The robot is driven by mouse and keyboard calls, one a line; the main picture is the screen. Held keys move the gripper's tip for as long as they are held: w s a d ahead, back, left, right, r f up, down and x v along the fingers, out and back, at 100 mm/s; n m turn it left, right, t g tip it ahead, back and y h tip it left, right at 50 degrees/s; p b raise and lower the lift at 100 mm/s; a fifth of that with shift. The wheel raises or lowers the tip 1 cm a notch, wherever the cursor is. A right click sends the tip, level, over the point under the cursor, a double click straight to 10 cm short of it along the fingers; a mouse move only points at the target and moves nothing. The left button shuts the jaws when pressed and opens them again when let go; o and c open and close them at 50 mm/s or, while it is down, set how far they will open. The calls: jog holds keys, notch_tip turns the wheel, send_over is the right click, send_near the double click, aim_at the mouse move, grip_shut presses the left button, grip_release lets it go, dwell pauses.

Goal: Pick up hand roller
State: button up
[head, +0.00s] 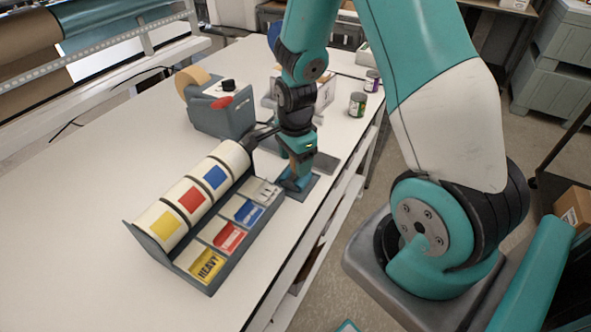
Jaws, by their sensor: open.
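My gripper (295,183) points down at the far end of the label holder, low over a small grey-blue plate (308,187) on the table. Its fingers are small and partly hidden by the wrist, and I see nothing clearly held between them. I cannot make out the hand roller for certain; it may be hidden by my gripper and wrist. A dark bar (262,134) shows left of my wrist, but I cannot tell what it belongs to.
A grey label holder (141,240) with several label rolls stands left of my gripper. A tape dispenser (222,117) stands behind it. Two small jars (357,104) (372,81) stand near the right edge. The white table (75,215) is clear at front left.

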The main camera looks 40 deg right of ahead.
jog(key=shift+f, duration=0.1)
grip_shut()
dwell(0.3)
notch_tip(320, 180, up, 20)
jog(key=b, duration=0.2)
jog(key=c, duration=0.6)
grip_release()
jog(key=shift+c, duration=1.4)
jog(key=shift+p, duration=0.3)
